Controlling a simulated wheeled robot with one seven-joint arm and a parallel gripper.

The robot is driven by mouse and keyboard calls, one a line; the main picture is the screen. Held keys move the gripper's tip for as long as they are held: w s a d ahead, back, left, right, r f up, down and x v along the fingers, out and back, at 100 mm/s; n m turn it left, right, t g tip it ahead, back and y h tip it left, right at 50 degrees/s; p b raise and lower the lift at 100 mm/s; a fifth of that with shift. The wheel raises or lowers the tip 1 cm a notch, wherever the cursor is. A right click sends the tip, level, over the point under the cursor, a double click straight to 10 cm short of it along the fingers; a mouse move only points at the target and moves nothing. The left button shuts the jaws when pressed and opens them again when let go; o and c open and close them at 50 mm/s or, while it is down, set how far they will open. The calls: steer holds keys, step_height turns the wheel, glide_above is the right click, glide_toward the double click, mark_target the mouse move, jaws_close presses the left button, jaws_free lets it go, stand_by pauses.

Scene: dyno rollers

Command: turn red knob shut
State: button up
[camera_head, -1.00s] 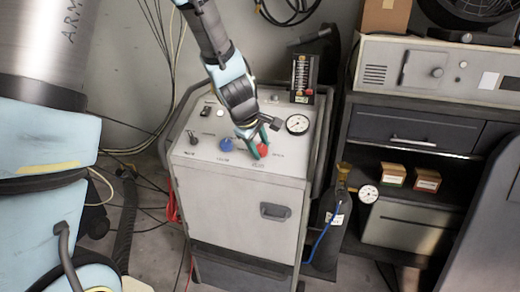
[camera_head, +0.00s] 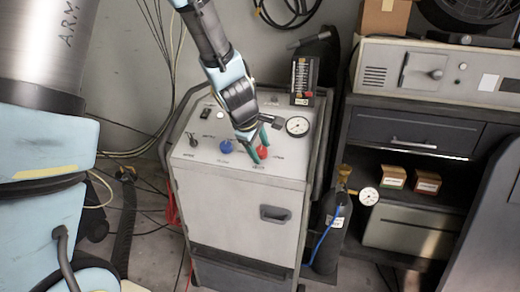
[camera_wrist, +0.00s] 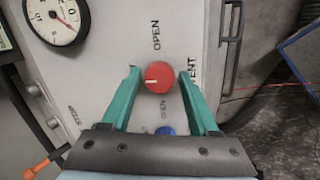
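The red knob (camera_wrist: 158,77) sits on the cabinet's top panel (camera_head: 200,155), with a pale pointer mark toward the left in the wrist view. It also shows in the head view (camera_head: 262,153), partly hidden by my gripper. My gripper (camera_wrist: 160,80) is open, with one teal finger on each side of the red knob. A gap shows between the knob and each finger, clearer on the left. The word OPEN is printed beyond the knob and again below it in the wrist view. The blue knob (camera_head: 226,147) sits left of the red one.
A round gauge (camera_head: 297,126) and a flow meter (camera_head: 304,78) stand on the panel behind and right of my gripper. A black selector knob (camera_head: 193,140) is at left. A gas bottle (camera_head: 328,235) with a gauge stands right of the cabinet.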

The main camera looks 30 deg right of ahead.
steer(key=shift+o, duration=1)
steer(key=p+v, duration=0.3)
steer(key=v, duration=0.7)
steer(key=shift+s+a+r+p, duration=0.15)
steer(key=shift+s+r+p, duration=0.05)
steer(key=shift+r+p, duration=0.15)
steer(key=s+a+f+m+g+y, duration=0.1)
steer(key=a+m, duration=0.3)
steer(key=a, duration=1.1)
steer(key=s+a+f+m+y, duration=0.2)
steer(key=a+m+y, duration=0.1)
steer(key=a, duration=1.3)
steer(key=shift+a+m+g+y, duration=0.25)
steer(key=shift+m+g+y, duration=0.15)
steer(key=shift+m, duration=0.2)
steer(key=shift+o, duration=0.2)
